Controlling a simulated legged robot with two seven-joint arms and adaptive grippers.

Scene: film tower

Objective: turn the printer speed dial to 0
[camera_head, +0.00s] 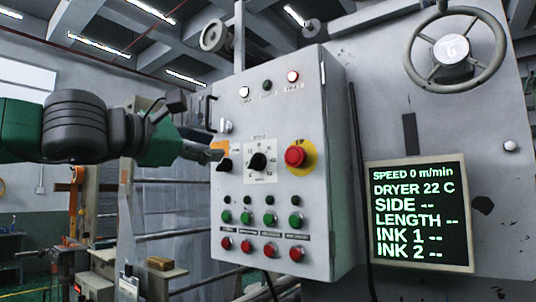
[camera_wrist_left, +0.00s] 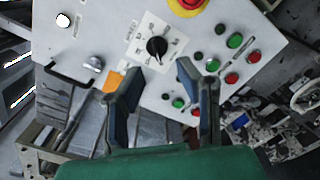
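The speed dial (camera_head: 258,161) is a black knob on a white scale plate, on the front of the grey control box. In the left wrist view the dial (camera_wrist_left: 157,46) lies just beyond the gap between my fingertips, apart from them. The scale numbers are too small to read for certain. My left gripper (camera_wrist_left: 160,72) is open and empty, with one dark finger on each side. In the head view my left gripper (camera_head: 212,152) is at the left side of the box, left of the dial. My right gripper is in neither view.
A red emergency button (camera_head: 295,156) on a yellow base sits right of the dial. Green and red buttons (camera_head: 270,218) fill the lower panel. A black handle (camera_head: 209,110) juts from the box's left edge. A screen (camera_head: 418,213) reads "SPEED 0 m/min". A handwheel (camera_head: 455,48) is upper right.

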